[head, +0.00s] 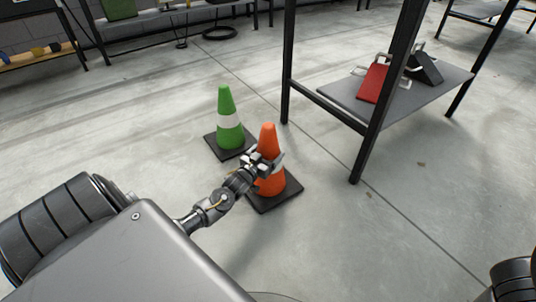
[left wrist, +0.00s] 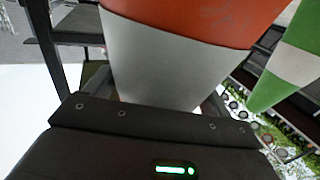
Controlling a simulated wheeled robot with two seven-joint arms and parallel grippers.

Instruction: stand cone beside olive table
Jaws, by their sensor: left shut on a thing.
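An orange cone (head: 268,145) with a pale band and a black square base stands upright near the middle of the head view. My left gripper (head: 264,166) is shut on its middle, around the pale band. In the left wrist view the orange cone (left wrist: 168,65) fills the space before the gripper. I cannot tell whether its base touches the floor. A tall black-legged table (head: 378,110) stands to the right, apart from the cone; its top is out of view, so I cannot tell whether it is olive. My right gripper is not in view.
A green cone (head: 227,103) with a white band stands close behind and left of the orange one; it also shows in the left wrist view (left wrist: 293,58). The table's low grey shelf (head: 340,97) holds red and black cases. Floor (head: 340,240) is clear at front right.

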